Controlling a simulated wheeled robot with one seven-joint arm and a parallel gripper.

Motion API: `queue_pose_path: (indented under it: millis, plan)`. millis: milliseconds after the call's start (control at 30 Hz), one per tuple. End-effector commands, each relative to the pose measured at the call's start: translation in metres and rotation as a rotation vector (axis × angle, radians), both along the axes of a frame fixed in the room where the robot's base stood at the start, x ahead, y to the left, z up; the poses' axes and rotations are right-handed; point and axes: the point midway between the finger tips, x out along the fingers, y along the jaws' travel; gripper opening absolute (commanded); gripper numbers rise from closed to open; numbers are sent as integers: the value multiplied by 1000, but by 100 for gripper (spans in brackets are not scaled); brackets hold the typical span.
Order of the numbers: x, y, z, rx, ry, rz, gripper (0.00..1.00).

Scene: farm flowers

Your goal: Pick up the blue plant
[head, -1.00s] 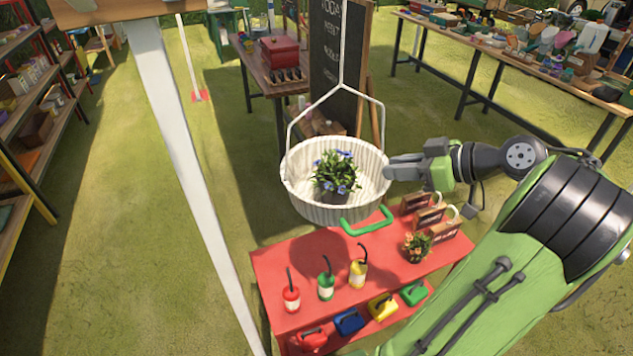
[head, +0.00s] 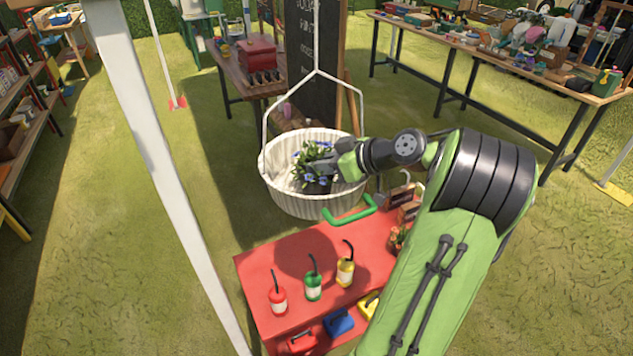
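The blue plant (head: 313,172) has blue flowers and green leaves in a dark pot. The lower part of the pot is partly hidden by the basket's wall.
A red table (head: 300,262) below holds red, green and yellow bottles (head: 313,284). A green handle (head: 349,210) is just below the basket. A white post (head: 170,180) stands at left, a chalkboard (head: 315,70) behind. My arm covers the table's right side.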

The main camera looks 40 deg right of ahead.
Motion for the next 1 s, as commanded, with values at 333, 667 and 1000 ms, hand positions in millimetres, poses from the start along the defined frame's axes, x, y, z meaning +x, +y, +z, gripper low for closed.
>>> queue_pose_path:
  millis: [333,667,1000]
  plan:
    - [0,0,0,0,0,0,0]
    - [0,0,0,0,0,1,0]
    - [0,0,0,0,0,1,0]
